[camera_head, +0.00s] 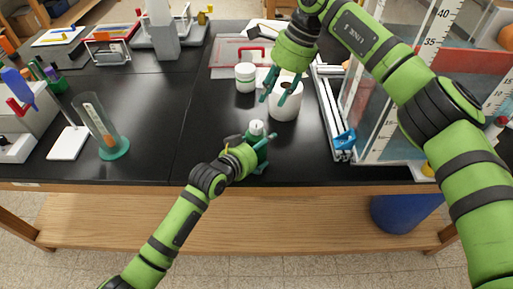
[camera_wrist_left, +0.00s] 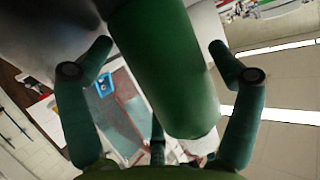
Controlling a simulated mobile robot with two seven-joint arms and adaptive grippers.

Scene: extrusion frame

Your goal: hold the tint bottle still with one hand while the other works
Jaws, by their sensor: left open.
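The tint bottle, dark green with a white cap (camera_head: 256,127), stands near the front of the black bench. In the left wrist view its green body (camera_wrist_left: 168,70) fills the space between my fingers. My left gripper (camera_head: 256,146) is open around it, and the fingers (camera_wrist_left: 160,48) show gaps on both sides of the body. Much of the bottle is hidden by the gripper in the head view. My right gripper (camera_head: 280,88) is empty, with its fingers apart, pointing down in front of a white paper roll (camera_head: 286,110). I cannot tell whether it touches the roll.
A white jar with a green band (camera_head: 245,72) stands behind the bottle. Aluminium extrusions (camera_head: 331,105) with a blue bracket (camera_head: 345,139) lie to the right, beside a clear scaled tank (camera_head: 378,120). A graduated cylinder (camera_head: 97,122) stands left.

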